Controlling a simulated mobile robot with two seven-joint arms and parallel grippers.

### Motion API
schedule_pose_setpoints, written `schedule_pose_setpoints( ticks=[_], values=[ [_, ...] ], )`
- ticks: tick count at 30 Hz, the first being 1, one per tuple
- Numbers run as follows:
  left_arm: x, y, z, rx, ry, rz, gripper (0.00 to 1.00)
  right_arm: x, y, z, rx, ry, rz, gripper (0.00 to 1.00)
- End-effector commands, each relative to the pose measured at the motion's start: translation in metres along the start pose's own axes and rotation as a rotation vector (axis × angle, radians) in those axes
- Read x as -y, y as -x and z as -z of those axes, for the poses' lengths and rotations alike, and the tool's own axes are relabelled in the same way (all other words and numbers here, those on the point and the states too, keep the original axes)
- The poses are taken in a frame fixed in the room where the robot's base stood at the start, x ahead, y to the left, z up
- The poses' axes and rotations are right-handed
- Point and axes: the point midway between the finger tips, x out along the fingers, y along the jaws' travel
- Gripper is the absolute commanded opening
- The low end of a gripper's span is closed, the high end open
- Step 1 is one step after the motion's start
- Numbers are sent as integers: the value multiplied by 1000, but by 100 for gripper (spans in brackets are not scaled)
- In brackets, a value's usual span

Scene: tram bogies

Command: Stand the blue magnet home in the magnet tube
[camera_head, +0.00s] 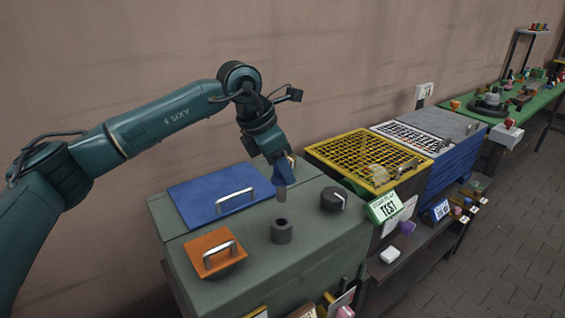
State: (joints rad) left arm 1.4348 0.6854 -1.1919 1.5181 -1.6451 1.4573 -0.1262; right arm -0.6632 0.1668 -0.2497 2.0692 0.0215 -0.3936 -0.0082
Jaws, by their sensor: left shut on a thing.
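The magnet tube (282,232) is a short, dark grey upright cylinder with an open, dark top, standing on the grey-green cabinet top. My left gripper (281,167) reaches in from the left and points down above the tube. It is shut on the blue magnet (281,193), a small upright cylinder whose lower part looks greyish brown. The magnet hangs above the tube's mouth with a gap between them. The fingers hide the magnet's upper part. My right gripper is not in view.
On the same cabinet are a blue lid (200,205) with a metal handle, an orange lid (211,258) with a handle, and a dark round knob (334,199) right of the tube. A yellow-framed mesh box (340,140) and a green TEST sign (385,206) stand to the right.

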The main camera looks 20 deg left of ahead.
Motion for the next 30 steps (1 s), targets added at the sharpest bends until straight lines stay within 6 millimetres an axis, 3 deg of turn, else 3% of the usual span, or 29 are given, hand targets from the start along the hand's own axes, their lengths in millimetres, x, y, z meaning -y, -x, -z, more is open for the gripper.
schedule_pose_setpoints(
  ticks=[3,14,30],
  values=[
    [0,-9,4,2,0,-1,3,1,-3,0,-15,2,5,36],
    [0,-10,4,2,-1,-2,3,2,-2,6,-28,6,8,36],
    [0,-10,4,2,0,-1,3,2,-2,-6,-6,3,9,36]
  ],
)
